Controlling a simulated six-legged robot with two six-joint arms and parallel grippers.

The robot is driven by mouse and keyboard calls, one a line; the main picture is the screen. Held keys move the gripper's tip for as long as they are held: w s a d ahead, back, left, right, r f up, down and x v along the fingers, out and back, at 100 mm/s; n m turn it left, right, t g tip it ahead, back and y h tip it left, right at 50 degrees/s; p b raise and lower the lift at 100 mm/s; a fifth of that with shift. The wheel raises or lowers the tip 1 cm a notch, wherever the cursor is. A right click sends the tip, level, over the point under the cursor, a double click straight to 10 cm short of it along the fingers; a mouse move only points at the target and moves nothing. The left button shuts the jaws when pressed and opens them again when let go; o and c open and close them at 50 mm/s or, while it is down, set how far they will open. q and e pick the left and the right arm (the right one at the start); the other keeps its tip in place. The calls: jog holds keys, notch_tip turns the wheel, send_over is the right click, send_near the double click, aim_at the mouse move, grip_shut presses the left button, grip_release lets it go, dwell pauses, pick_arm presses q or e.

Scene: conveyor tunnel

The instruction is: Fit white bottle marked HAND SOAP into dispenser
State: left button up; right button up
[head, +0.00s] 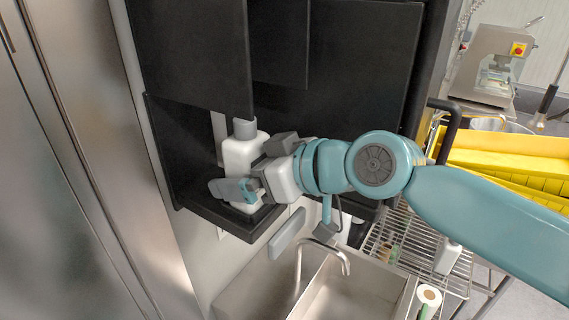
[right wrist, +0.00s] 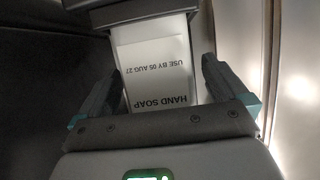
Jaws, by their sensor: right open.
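The white bottle (head: 240,154) stands upright in the black dispenser (head: 205,203), on its lower ledge, with its grey neck up under the dark upper housing. In the right wrist view the bottle (right wrist: 155,70) shows its label, HAND SOAP and USE BY 05 AUG 27, upside down. My right gripper (head: 250,188) is at the bottle's lower part. Its fingers (right wrist: 163,95) are open, one on each side of the bottle, with gaps visible. Whether the bottle's base sits fully on the ledge is hidden by the gripper. My left gripper is not in view.
A steel sink (head: 335,285) with a tap (head: 322,243) lies below the dispenser. Yellow crates (head: 510,160) stand farther right. A steel panel (head: 60,170) closes off the left.

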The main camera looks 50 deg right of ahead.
jog(key=b+v, duration=0.2)
jog(key=v, duration=1.4)
jog(key=shift+s, duration=0.2)
jog(key=shift+a, duration=0.15)
dwell(0.6)
